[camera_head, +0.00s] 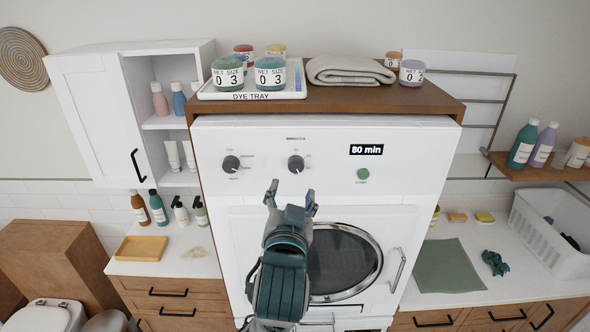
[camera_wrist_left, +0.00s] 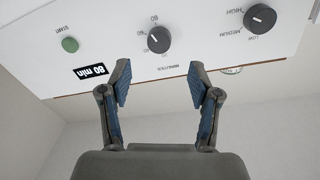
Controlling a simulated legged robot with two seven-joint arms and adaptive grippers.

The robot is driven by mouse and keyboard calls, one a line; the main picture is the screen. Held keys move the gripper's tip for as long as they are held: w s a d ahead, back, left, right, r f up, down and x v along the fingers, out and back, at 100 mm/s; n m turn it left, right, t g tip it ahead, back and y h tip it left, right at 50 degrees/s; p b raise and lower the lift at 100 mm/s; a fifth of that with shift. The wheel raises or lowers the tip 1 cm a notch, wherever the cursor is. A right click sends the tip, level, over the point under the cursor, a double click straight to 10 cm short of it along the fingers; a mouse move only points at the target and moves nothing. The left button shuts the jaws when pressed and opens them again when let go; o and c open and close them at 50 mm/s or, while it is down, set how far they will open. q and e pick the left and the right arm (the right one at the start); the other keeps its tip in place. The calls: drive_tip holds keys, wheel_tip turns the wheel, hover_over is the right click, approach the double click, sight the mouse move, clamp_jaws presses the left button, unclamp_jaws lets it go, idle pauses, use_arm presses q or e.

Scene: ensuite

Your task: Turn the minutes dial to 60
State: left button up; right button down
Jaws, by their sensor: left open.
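The minutes dial (camera_head: 296,164) is a dark round knob on the white panel of the machine (camera_head: 215,200). In the left wrist view the same dial (camera_wrist_left: 159,39) shows upside down beside its printed label. The display (camera_head: 366,150) appears to read 80 min. My left gripper (camera_head: 291,196) is open and empty, its two fingers apart just below the minutes dial in the head view. In the left wrist view the fingertips (camera_wrist_left: 159,76) are spread either side of the dial's line, with the dial beyond them and no contact visible. My right gripper is not in view.
A second dark dial (camera_head: 231,164) sits left on the panel, and a green start button (camera_head: 363,174) sits right. The round door window (camera_head: 345,262) is below, partly behind my arm. Jars and a dye tray (camera_head: 250,95) stand on top. The panel around the minutes dial is clear.

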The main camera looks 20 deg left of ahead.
sight(296, 168)
use_arm(q)
drive_tip(key=p+x, duration=0.1)
drive_tip(key=x, duration=0.7)
drive_tip(key=shift+w+d+p, duration=0.15)
drive_tip(key=shift+d+p, duration=0.05)
drive_tip(key=shift+p, duration=0.2)
drive_tip(key=shift+a, duration=0.1)
drive_tip(key=c, duration=1.2)
